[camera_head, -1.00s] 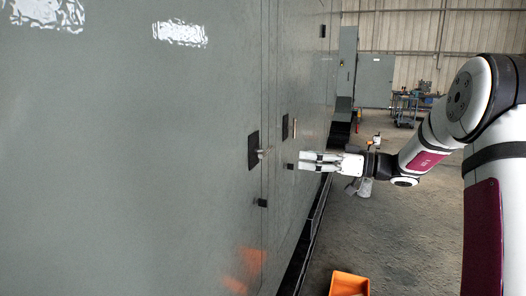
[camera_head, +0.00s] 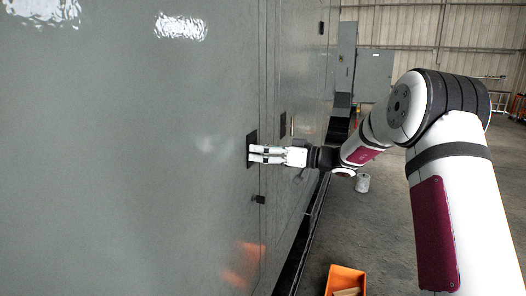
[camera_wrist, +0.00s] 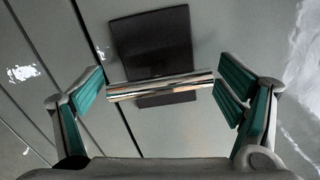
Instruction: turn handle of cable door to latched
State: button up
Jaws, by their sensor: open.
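A shiny metal bar handle (camera_wrist: 160,89) lies crosswise over a dark square plate (camera_wrist: 152,42) on a grey cabinet door (camera_wrist: 190,130) in the wrist view. My gripper (camera_wrist: 162,90) is open, with one teal-padded finger off each end of the handle. Clear gaps show between the pads and the handle, and nothing is held. In the head view my gripper (camera_head: 252,153) is at the nearer dark plate (camera_head: 251,138) and hides its handle. I cannot tell from the pictures whether the door is latched.
A second dark plate (camera_head: 283,124) is on the farther panel. A small black fitting (camera_head: 260,199) sits on the cabinet below my gripper. An orange bin (camera_head: 346,280) stands on the floor at the bottom.

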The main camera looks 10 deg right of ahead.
jog(key=c, duration=0.8)
jog(key=shift+m, duration=0.3)
jog(key=m+b, duration=0.1)
jog(key=m, duration=0.3)
jog(key=m+b, duration=0.1)
jog(key=m, duration=0.3)
jog(key=shift+m, duration=0.4)
jog(key=m, duration=0.4)
jog(key=shift+r+m, duration=0.1)
jog(key=shift+m, duration=0.2)
jog(key=shift+m+p, duration=0.35)
jog(key=shift+m, duration=1.65)
